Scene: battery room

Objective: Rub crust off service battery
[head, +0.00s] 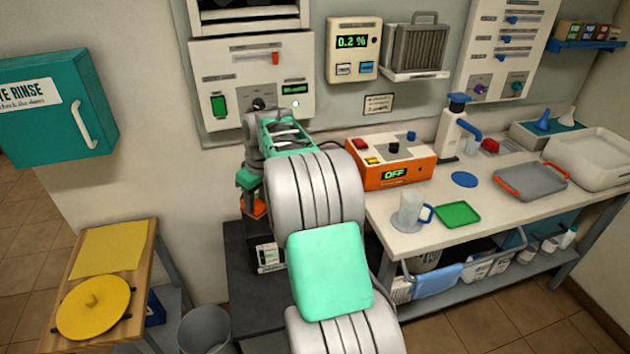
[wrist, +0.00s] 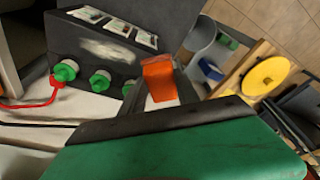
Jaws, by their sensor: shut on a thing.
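The service battery (wrist: 75,43) is a dark grey box in the wrist view, with labels, several green-capped terminals (wrist: 100,80) and a whitish crust patch (wrist: 108,48) on its face. In the head view my arm hides most of that area. My gripper (wrist: 160,98) is shut on an orange block-like tool (wrist: 158,72) with a pale part below it. The tool is beside the battery; I cannot tell whether it touches. In the head view my gripper (head: 250,181) points down at the dark stand, with the orange tool (head: 256,209) below it.
A red cable (wrist: 42,99) lies by the terminals. A wooden side table (head: 143,240) with a yellow lid (head: 94,306) stands left, a grey bin (head: 205,330) beside it. An orange box reading OFF (head: 392,174) sits on the crowded workbench (head: 405,240) at right.

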